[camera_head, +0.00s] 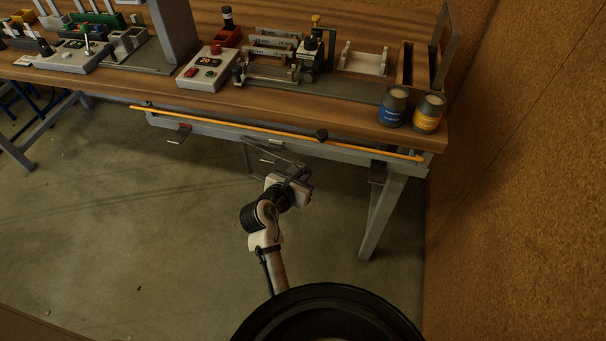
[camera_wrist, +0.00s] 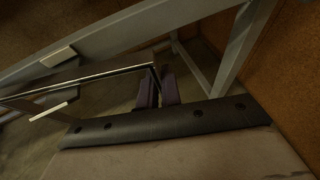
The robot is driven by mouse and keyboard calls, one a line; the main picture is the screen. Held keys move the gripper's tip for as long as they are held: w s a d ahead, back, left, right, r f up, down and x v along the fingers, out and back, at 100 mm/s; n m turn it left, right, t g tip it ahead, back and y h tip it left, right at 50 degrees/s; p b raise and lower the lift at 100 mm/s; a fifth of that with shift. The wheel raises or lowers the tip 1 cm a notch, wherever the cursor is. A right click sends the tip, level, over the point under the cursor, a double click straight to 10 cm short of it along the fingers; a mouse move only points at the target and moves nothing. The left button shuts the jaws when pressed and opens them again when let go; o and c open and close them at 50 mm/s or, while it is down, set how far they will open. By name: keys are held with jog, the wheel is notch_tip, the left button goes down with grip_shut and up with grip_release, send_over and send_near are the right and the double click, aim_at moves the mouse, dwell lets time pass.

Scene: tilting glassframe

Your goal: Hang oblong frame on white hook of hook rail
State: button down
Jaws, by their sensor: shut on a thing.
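The oblong frame, a thin metal outline, runs left from my gripper in the wrist view (camera_wrist: 110,74). My gripper (camera_wrist: 161,90) is shut on its right end; the gripper also shows below the bench front in the head view (camera_head: 298,176). The hook rail (camera_head: 225,132) runs along the bench front. The white hook (camera_head: 275,141) has a pale plate on the rail and a pale strip below it; its plate also shows in the wrist view (camera_wrist: 58,57). The frame's long bar passes between plate and strip in the picture. I cannot tell whether they touch.
A red hook (camera_head: 185,128) sits further left on the rail. A dark knob (camera_head: 321,135) is on the orange strip at right. The bench leg (camera_head: 380,210) stands right of my gripper. Two cans (camera_head: 393,107) stand near the bench edge. The floor in front is clear.

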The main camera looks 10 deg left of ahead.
dwell(0.3)
jog(key=c, duration=1.5)
grip_release()
